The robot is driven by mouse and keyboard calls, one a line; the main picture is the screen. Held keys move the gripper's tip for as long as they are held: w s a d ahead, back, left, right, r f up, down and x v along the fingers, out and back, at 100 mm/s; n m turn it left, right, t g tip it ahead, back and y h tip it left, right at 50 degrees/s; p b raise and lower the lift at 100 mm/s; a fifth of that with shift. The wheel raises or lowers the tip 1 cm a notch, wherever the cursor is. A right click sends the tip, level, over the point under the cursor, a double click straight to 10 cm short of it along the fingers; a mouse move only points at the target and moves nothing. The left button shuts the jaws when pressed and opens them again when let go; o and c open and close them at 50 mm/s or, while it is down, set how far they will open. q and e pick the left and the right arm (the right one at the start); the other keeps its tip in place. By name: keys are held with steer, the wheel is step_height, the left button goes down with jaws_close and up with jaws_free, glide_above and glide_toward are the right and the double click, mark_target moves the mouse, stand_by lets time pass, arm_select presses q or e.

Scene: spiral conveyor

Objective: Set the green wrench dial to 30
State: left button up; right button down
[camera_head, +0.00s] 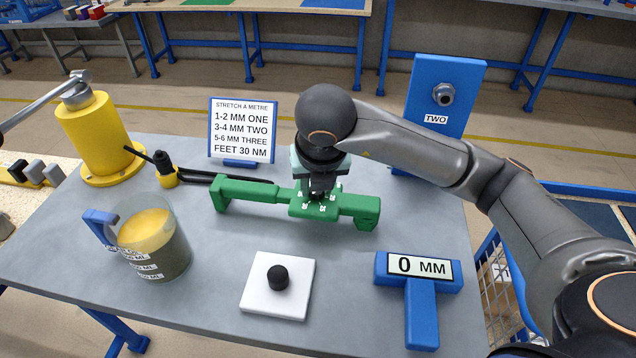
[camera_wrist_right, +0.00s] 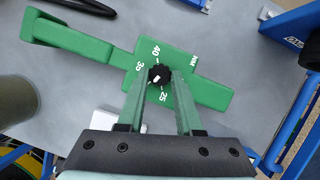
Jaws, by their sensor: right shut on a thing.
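The green wrench (camera_head: 240,190) lies on the grey table, a long bar with a wider plate in its middle. In the right wrist view the green wrench (camera_wrist_right: 85,42) carries a black dial (camera_wrist_right: 160,75) with a short white mark. White numbers 40, 35 and 25 and the letters NM show around it; 30 is not visible, and I cannot read the mark's exact setting. My right gripper (camera_head: 317,192) points down over the wrench's middle. In the wrist view the right gripper (camera_wrist_right: 160,78) is shut on the dial, one finger each side. My left gripper is out of view.
A sign (camera_head: 242,132) reads "FEET 30 NM". A yellow cylinder (camera_head: 95,135) with a lever and a jug (camera_head: 165,258) stand left. A white plate (camera_head: 255,298) with a black knob lies in front. A blue "0 MM" stand (camera_head: 421,310) and blue "TWO" panel (camera_head: 425,95) are right.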

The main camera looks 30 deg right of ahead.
steer(key=shift+r+m, duration=0.1)
steer(key=shift+m, duration=0.5)
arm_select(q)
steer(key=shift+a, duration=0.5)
arm_select(e)
steer(key=shift+h, duration=0.3)
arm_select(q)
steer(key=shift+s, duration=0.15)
arm_select(e)
steer(key=c, duration=0.6)
jaws_free()
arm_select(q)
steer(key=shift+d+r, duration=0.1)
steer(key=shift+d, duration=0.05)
arm_select(e)
steer(key=shift+o, duration=0.2)
